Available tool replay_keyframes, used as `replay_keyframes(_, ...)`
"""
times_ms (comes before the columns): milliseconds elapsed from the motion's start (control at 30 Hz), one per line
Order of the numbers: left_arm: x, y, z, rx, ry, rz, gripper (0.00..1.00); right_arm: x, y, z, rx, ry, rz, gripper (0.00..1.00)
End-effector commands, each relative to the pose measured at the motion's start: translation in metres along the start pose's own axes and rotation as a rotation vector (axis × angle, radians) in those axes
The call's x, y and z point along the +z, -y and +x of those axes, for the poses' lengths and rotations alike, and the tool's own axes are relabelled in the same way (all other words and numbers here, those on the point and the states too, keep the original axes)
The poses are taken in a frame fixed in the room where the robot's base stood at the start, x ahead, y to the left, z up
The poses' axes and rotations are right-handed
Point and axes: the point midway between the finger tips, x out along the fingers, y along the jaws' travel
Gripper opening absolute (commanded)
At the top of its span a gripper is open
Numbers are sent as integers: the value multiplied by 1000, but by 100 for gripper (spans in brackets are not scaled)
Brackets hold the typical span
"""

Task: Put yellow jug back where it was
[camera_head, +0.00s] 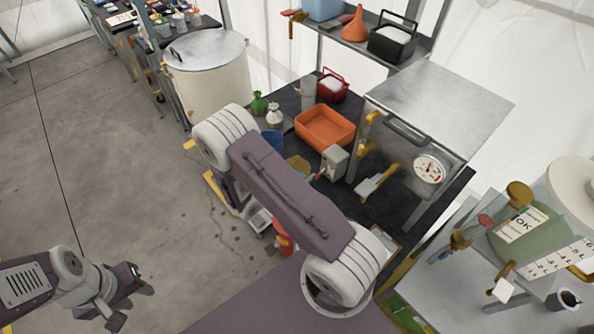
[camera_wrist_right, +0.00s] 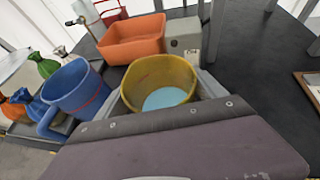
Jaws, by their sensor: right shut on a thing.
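The yellow jug (camera_wrist_right: 160,68) is in the middle of the right wrist view, open end towards the camera, with a pale blue inside bottom. My right gripper (camera_wrist_right: 160,92) is shut on it, a grey finger on each side. In the head view a small part of the yellow jug (camera_head: 298,163) shows beyond my right arm, which hides the rest and the gripper. I cannot tell whether the jug touches the black surface. My left gripper (camera_head: 131,305) is open and empty over the grey floor at lower left.
A blue jug (camera_wrist_right: 75,88) stands left of the yellow one. An orange tub (camera_head: 325,128) and a grey box (camera_head: 334,162) are behind it. A metal cabinet (camera_head: 436,105) with a dial is to the right. Some black surface (camera_wrist_right: 255,75) is bare.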

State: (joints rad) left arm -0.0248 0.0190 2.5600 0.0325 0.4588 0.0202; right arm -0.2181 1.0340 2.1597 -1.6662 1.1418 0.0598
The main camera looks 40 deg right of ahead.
Motion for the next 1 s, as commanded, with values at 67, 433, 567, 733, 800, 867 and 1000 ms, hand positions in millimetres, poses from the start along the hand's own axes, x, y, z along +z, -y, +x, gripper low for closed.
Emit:
replay_keyframes(67,0,0,4,0,0,0,36,-3,0,2,0,1,0,10)
replay_keyframes(433,0,0,0,0,0,0,36,0,0,0,0,0,0,100)
replay_keyframes(567,0,0,4,0,0,0,36,-1,-2,-12,5,0,1,100)
replay_keyframes(733,1,0,11,0,0,0,36,-2,-2,-50,8,-1,2,100)
replay_keyframes(800,2,0,14,0,0,0,36,-1,-2,-66,8,0,2,100)
replay_keyframes(867,2,0,15,0,0,0,36,-1,-2,-79,7,-1,1,100)
replay_keyframes(1000,2,0,18,0,0,0,36,-1,-1,-103,5,-1,1,100)
